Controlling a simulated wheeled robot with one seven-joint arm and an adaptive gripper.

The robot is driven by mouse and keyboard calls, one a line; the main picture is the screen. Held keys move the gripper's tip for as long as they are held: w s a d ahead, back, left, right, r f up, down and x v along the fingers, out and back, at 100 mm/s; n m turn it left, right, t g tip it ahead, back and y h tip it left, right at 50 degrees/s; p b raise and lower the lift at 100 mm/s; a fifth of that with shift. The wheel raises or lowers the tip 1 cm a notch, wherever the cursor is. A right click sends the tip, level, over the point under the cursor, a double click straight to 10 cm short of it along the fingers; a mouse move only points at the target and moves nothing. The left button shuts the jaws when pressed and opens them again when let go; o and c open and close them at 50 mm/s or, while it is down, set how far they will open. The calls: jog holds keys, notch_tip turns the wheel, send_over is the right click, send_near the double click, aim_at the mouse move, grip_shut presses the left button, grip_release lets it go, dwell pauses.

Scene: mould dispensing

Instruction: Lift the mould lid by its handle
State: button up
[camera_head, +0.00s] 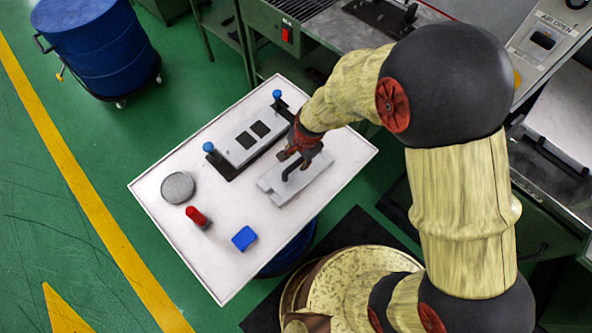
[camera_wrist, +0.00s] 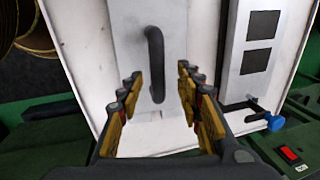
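The mould lid (camera_head: 272,184) is a flat light-grey plate lying on the white table, with a dark curved handle (camera_head: 291,170) standing up from it. In the wrist view the lid (camera_wrist: 133,50) is near the middle and its handle (camera_wrist: 155,62) runs upright in the picture. My gripper (camera_head: 290,153) is just above the handle. In the wrist view my gripper (camera_wrist: 158,84) is open, with a finger on each side of the handle's lower end and gaps between. The mould base (camera_head: 243,148), grey with two dark square cavities, sits behind the lid; it also shows in the wrist view (camera_wrist: 235,75).
The white table (camera_head: 225,255) also holds a round grey tin (camera_head: 178,187), a red object (camera_head: 196,216) and a blue block (camera_head: 244,238). Green machinery is close behind; a blue drum (camera_head: 100,45) stands on the floor.

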aim_at(296, 163)
jog(key=f, duration=0.2)
jog(key=f+b, duration=0.1)
jog(key=f, duration=0.1)
jog(key=shift+w+a+f+b, duration=0.15)
jog(key=shift+w+a+b, duration=0.05)
jog(key=shift+b, duration=0.1)
jog(key=shift+c, duration=1.2)
grip_shut()
